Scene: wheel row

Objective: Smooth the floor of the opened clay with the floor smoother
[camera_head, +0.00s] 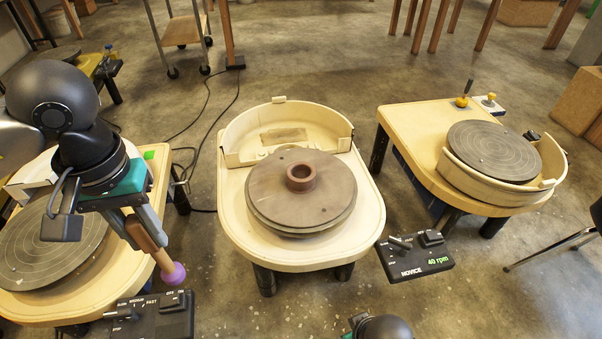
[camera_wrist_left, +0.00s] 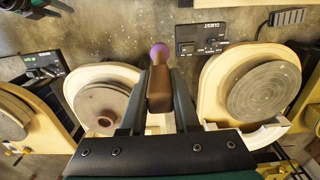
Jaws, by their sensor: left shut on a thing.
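The opened clay (camera_head: 301,177) is a short brown ring with a hollow middle. It stands on a brown round bat (camera_head: 265,190) on the middle wheel; it also shows in the left wrist view (camera_wrist_left: 106,118). My left gripper (camera_head: 143,232) is shut on the floor smoother, a brown wooden handle with a purple ball tip (camera_head: 173,274). The smoother points down and right, left of the middle wheel and apart from the clay. In the left wrist view the purple tip (camera_wrist_left: 160,53) points away from the fingers. Only part of my right arm's end shows at the bottom edge; its fingers are hidden.
The middle wheel has a cream splash pan (camera_head: 236,139). A left wheel (camera_head: 45,250) and a right wheel (camera_head: 492,150) stand beside it. Control boxes sit at the front, one reading NOVICE (camera_head: 415,258). A wheeled cart (camera_head: 182,30) stands behind.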

